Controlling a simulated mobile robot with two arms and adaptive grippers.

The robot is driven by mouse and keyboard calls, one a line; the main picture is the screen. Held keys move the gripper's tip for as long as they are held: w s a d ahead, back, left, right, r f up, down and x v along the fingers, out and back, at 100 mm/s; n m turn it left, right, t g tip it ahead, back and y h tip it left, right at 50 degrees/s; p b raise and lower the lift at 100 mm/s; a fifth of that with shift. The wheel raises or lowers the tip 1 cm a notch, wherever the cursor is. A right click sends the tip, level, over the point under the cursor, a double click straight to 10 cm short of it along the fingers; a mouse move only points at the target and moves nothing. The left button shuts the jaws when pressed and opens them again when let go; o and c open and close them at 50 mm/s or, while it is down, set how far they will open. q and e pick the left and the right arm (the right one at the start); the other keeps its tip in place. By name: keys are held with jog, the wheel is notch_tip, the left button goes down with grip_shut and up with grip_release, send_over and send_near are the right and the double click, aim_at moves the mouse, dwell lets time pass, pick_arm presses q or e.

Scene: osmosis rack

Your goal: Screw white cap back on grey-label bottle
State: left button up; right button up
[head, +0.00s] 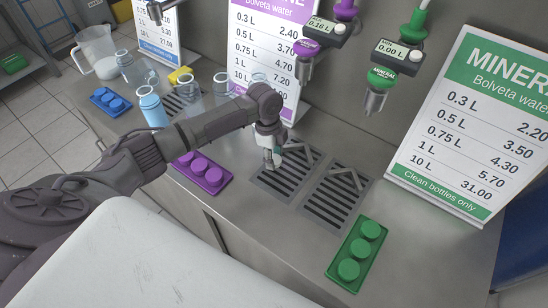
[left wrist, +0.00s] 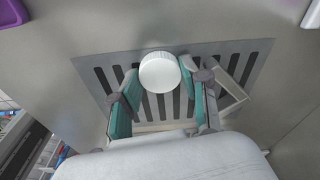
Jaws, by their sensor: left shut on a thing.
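My left gripper (head: 271,160) points down over a slotted drip grate (head: 263,183) on the steel counter. In the left wrist view a round white cap (left wrist: 160,72) sits between the two teal-padded fingertips, and the gripper (left wrist: 160,88) is shut on it. The cap shows its flat round face and a little of its side. No bottle shows clearly under the cap, and I cannot tell what is below it. Several clear bottles (head: 190,88) stand behind my arm, partly hidden by it, and I cannot make out a grey label on any. My right gripper is not in view.
Purple (head: 202,174), green (head: 357,254) and blue (head: 111,101) trays with round caps lie on the counter. A light blue bottle (head: 151,108) and a pitcher (head: 97,50) stand at left. Dispenser nozzles (head: 375,98) hang above the grates. A price sign (head: 480,125) stands right.

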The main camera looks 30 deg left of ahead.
aim_at(276, 159)
pick_arm(q)
jog(key=shift+r, duration=0.55)
notch_tip(276, 159, up, 3)
jog(key=shift+w+f+b, duration=0.1)
jog(key=shift+b, duration=0.4)
jog(key=s+d+r, duration=0.7)
jog(key=s+d, duration=0.1)
jog(key=shift+s+b, duration=0.3)
jog(key=shift+b, duration=0.15)
